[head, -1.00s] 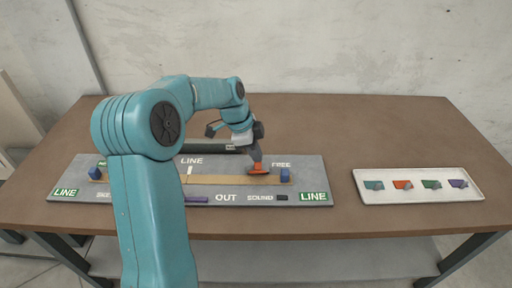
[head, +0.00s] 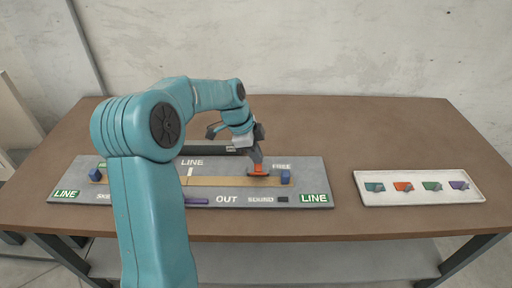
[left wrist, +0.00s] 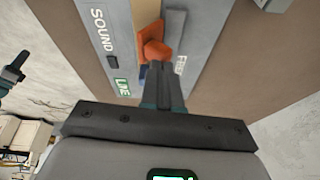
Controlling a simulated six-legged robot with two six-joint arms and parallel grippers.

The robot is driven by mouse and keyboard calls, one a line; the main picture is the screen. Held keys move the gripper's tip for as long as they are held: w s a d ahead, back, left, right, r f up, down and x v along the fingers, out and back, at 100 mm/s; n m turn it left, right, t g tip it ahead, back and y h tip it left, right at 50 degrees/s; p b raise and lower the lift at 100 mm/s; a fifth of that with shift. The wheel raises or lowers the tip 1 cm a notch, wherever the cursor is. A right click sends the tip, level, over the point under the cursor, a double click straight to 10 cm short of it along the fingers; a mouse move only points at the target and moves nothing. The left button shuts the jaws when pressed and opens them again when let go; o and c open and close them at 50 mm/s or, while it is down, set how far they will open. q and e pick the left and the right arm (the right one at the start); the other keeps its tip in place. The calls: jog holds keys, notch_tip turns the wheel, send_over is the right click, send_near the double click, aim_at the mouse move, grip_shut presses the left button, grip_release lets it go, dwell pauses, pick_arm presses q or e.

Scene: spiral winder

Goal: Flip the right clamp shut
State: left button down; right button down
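The right clamp appears to be the orange piece (head: 258,170) near the right end of the tan strip (head: 225,181) on the grey board. It also shows in the left wrist view (left wrist: 153,47). A blue block (head: 285,177) sits at the strip's right end. My left gripper (head: 256,154) points down at the orange piece, touching or very close to it. In the left wrist view its grey fingers (left wrist: 168,62) look closed together beside the orange piece, with nothing clearly between them. The fingers partly hide the clamp, so its angle is unclear. My right gripper is not seen.
The grey board (head: 318,177) lies on a brown table (head: 410,125). A white tray (head: 420,199) with several coloured pieces stands at the right. The back right of the table is clear.

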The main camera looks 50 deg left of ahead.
pick_arm(q)
jog(key=shift+a+f, duration=0.1)
jog(key=shift+f, duration=0.1)
jog(key=shift+w+a+f, duration=0.1)
jog(key=shift+w+a, duration=0.15)
jog(key=shift+a, duration=0.1)
jog(key=shift+w, duration=0.1)
dwell(0.3)
